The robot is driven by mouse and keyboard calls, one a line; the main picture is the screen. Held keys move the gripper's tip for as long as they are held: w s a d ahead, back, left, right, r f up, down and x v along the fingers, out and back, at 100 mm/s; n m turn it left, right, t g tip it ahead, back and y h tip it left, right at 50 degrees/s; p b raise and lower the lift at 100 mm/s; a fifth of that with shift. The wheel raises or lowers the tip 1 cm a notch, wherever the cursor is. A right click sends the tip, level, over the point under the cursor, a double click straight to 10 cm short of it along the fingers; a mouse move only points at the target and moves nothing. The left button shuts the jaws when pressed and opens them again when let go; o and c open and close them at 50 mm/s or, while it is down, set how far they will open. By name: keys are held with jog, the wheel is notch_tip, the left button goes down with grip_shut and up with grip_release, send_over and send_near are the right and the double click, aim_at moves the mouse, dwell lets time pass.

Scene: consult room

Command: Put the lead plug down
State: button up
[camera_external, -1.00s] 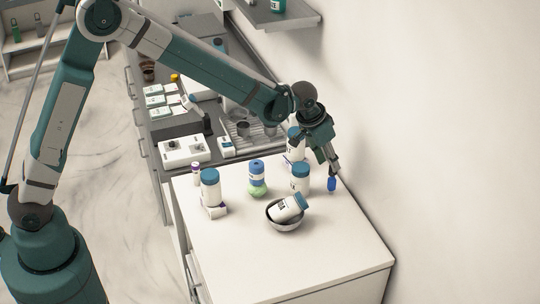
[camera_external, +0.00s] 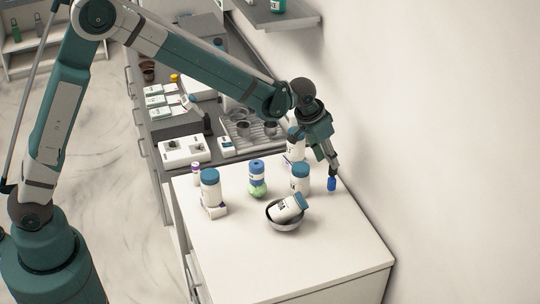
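A small blue piece, which looks like the lead plug (camera_external: 331,184), is at the fingertips of my gripper (camera_external: 332,173). It is at the right rear of the white counter top (camera_external: 320,255), close to the wall. My gripper points down and its fingers look closed around the top of the plug. I cannot tell whether the plug's lower end touches the counter.
A blue-capped white bottle (camera_external: 300,181) stands just left of my gripper, with another bottle (camera_external: 294,150) behind. A bowl (camera_external: 285,222) holds a tilted bottle (camera_external: 290,207). More bottles stand at left. The counter's front right is clear.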

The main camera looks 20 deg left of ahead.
jog(key=s+a+r+n, duration=0.15)
jog(key=a+r, duration=0.45)
jog(key=a, duration=0.6)
jog(key=s+a+r+n+t, duration=0.1)
jog(key=s+a+r, duration=0.1)
jog(key=a+r, duration=0.65)
jog(key=s+a+r+n, duration=0.1)
jog(key=s+a+r, duration=0.15)
jog(key=a, duration=1.15)
jog(key=s+a+n+t+y, duration=0.1)
jog(key=s+a+n, duration=0.1)
jog(key=s+a, duration=0.9)
jog(key=s+a+n+t+y, duration=0.1)
jog(key=s+a, duration=1)
jog(key=a, duration=0.5)
jog(key=shift+s+a+f+n+y, duration=0.15)
jog(key=shift+s+f+n+y, duration=0.15)
jog(key=shift+s+n, duration=0.05)
jog(key=shift+f, duration=0.1)
notch_tip(320, 180, down, 8)
jog(key=b, duration=0.7)
jog(key=shift+r+b, duration=0.25)
jog(key=shift+b, duration=0.15)
